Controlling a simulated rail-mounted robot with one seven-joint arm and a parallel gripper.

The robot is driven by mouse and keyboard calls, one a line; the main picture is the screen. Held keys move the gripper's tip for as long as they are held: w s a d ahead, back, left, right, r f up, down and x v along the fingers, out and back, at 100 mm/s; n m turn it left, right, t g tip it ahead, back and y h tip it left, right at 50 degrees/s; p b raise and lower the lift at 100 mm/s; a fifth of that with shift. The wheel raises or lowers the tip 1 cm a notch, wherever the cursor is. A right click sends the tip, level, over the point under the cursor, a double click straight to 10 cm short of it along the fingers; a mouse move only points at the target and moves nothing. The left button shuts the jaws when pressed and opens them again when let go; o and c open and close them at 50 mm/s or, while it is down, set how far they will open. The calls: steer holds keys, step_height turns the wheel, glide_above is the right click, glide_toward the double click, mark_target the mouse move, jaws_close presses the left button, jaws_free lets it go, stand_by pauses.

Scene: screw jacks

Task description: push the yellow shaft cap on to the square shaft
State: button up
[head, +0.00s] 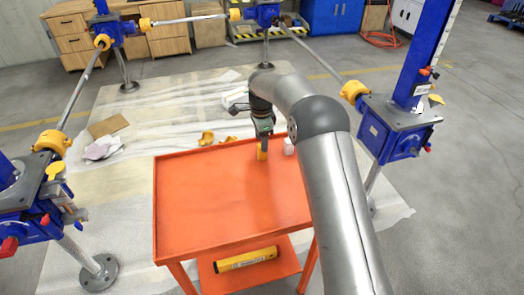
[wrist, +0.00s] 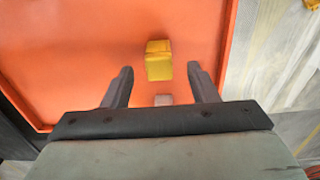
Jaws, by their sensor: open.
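A yellow piece (head: 262,154), which looks like the shaft cap, is at the far side of the orange cart top, directly below my gripper (head: 263,138). In the wrist view the yellow cap (wrist: 158,60) is blocky and lies between and slightly beyond the two fingertips. My gripper (wrist: 160,70) is open, with a gap on both sides of the cap. A small pale grey block (wrist: 163,99) shows between the fingers, nearer the palm. I cannot tell which part is the square shaft.
The orange cart (head: 205,205) is mostly bare on top; a small white object (head: 289,146) stands near its far edge. Blue screw jacks (head: 395,125) with shafts and yellow couplings (head: 353,92) surround it. A yellow tool (head: 246,259) lies on the lower shelf. Yellow pieces (head: 207,138) lie on the floor sheet.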

step_height(320, 180, down, 3)
steer(key=shift+d+f, duration=0.1)
steer(key=c, duration=1.1)
steer(key=shift+o, duration=0.2)
